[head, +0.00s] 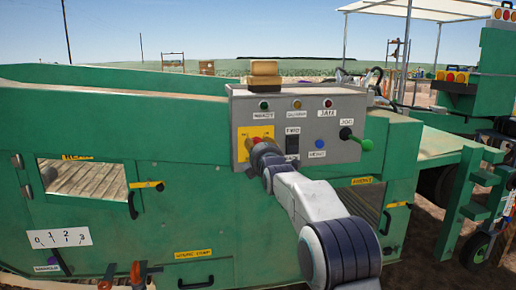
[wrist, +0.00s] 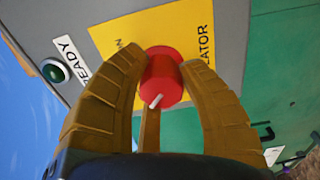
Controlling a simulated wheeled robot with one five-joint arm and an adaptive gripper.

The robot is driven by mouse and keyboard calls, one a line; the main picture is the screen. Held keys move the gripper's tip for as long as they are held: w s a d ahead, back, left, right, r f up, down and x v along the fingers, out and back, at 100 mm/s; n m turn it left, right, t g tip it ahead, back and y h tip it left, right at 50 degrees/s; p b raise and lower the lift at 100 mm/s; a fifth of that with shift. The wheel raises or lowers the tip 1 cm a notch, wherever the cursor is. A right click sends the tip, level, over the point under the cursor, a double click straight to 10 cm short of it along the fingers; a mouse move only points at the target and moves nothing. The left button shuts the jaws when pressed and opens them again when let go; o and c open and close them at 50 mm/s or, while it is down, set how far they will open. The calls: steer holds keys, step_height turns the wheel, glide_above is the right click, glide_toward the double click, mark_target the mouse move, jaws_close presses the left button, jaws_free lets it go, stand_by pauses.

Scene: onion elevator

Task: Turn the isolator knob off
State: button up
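The red isolator knob (wrist: 163,82) sits on a yellow plate (wrist: 118,28) in the wrist view, with a short white mark on its face. The plate also shows on the grey control box in the head view (head: 243,132). My gripper (wrist: 165,62) has its brown fingers on either side of the knob, with a third finger below it. The fingertips are very close to the knob's sides; I cannot tell whether they press on it. In the head view my gripper (head: 258,146) covers most of the plate's lower part.
The grey control box (head: 340,151) carries indicator lamps, a black switch (head: 292,144), a blue button (head: 319,144) and a green-knobbed joystick (head: 366,145). A green indicator (wrist: 55,70) is left of the knob in the wrist view. Green machine panels (head: 130,115) surround the box.

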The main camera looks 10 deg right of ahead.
steer(key=o, duration=0.5)
steer(key=shift+c, duration=0.2)
steer(key=s, duration=1.2)
stand_by(0.4)
